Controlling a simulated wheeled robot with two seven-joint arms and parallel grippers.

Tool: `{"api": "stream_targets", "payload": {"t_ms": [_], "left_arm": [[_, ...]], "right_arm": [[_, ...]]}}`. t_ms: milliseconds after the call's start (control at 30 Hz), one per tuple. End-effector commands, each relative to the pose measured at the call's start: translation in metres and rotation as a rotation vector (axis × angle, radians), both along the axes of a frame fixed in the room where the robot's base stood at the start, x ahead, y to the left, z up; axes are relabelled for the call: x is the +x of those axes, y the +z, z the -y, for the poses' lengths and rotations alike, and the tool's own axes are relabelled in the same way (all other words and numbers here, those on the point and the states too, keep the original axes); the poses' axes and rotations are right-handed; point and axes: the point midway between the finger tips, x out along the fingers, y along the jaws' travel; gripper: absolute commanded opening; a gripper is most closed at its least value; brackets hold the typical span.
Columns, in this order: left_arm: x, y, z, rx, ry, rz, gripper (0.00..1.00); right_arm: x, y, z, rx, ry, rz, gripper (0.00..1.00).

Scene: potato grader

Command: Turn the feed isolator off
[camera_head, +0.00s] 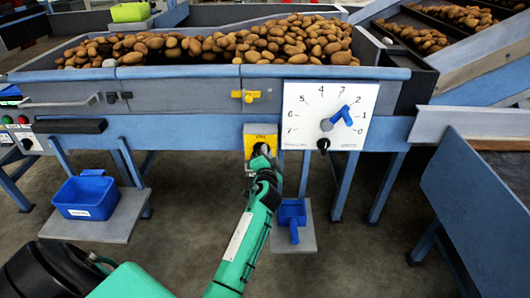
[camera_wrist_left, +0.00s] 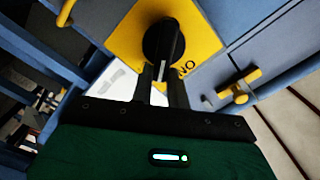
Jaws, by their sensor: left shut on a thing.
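The feed isolator is a yellow plate (camera_head: 252,141) on the blue frame under the potato bed, and its black rotary knob is mostly behind my left gripper in the head view. In the left wrist view the knob (camera_wrist_left: 162,40) stands on the yellow plate (camera_wrist_left: 203,38), with a pale mark along its grip. The letters ON appear upside down beside it. My left gripper (camera_head: 262,156) reaches up to the knob from below. Its fingers (camera_wrist_left: 164,78) are shut on the knob's grip. My right gripper is not in view.
A white dial board (camera_head: 305,100) with a blue pointer stands right of the isolator. A yellow valve handle (camera_head: 245,96) is above it. A blue bin (camera_head: 86,196) sits on a low shelf at left, and a small blue scoop (camera_head: 292,213) at right. Potatoes (camera_head: 270,40) fill the bed above.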

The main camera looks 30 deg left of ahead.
Motion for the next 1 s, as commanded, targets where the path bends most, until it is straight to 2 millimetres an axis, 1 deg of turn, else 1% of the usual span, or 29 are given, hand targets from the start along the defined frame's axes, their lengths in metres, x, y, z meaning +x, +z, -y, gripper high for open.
{"api": "stream_targets", "payload": {"t_ms": [233,500,700,833,1000], "left_arm": [[0.002,-0.005,0.003,0.2,-0.001,-0.122,0.0],[0.003,-0.01,0.004,0.382,-0.002,-0.233,0.0],[0.003,-0.013,0.004,0.475,-0.001,-0.289,0.0],[0.003,-0.014,0.005,0.512,-0.001,-0.312,0.0],[0.003,-0.015,0.005,0.538,-0.001,-0.328,0.0]], "right_arm": [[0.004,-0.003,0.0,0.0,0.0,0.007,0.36],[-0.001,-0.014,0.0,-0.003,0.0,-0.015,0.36],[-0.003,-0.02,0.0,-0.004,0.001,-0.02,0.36],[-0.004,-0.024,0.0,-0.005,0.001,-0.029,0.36],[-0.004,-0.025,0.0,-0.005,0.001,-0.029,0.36]]}}
